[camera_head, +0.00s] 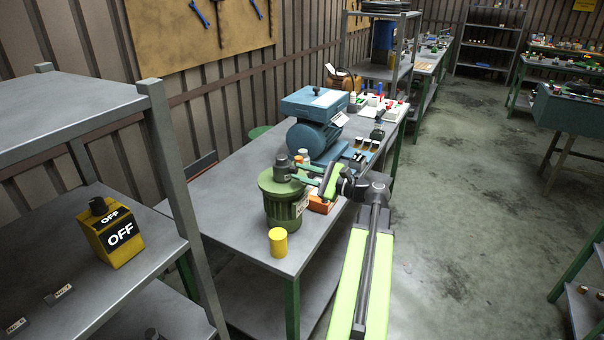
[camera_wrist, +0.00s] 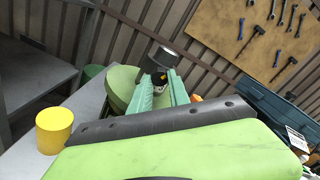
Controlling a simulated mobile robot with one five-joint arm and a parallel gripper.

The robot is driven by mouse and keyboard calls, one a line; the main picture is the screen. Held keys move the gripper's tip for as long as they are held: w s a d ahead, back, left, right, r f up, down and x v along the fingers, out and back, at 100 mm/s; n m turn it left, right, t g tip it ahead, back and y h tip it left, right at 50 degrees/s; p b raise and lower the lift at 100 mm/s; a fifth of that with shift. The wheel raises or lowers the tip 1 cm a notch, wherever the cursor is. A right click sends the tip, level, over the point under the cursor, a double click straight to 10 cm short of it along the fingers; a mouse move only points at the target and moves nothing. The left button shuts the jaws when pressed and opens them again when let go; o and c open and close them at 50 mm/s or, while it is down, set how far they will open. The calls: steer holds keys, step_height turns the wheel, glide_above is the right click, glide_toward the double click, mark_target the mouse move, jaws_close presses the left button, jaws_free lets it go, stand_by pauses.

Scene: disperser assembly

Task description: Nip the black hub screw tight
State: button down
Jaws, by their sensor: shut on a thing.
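The green round disperser body (camera_head: 286,205) stands upright near the front end of the long grey table. The black hub screw (camera_head: 283,164) sits at the top of it, a dark, short, round knob. My gripper (camera_head: 293,171) reaches in from the right with its green fingers around the screw and is shut on it. In the wrist view the two fingers of my gripper (camera_wrist: 164,80) run up to the dark screw head (camera_wrist: 167,57). The green body (camera_wrist: 122,88) shows to their left. The fingers partly hide the screw's lower part and the body's top.
A yellow cylinder (camera_head: 278,242) stands on the table in front of the green body. A blue motor-like machine (camera_head: 314,135) stands behind it. An orange block (camera_head: 322,204) is close on the right. A grey shelf with a yellow OFF box (camera_head: 111,238) is at left. Open floor lies at right.

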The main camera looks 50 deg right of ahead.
stand_by(0.4)
steer(key=c, duration=1.2)
jaws_free()
steer(key=shift+c, duration=0.2)
steer(key=shift+s, duration=0.1)
steer(key=v, duration=1.7)
steer(key=shift+s, duration=0.15)
steer(key=shift+f, duration=0.1)
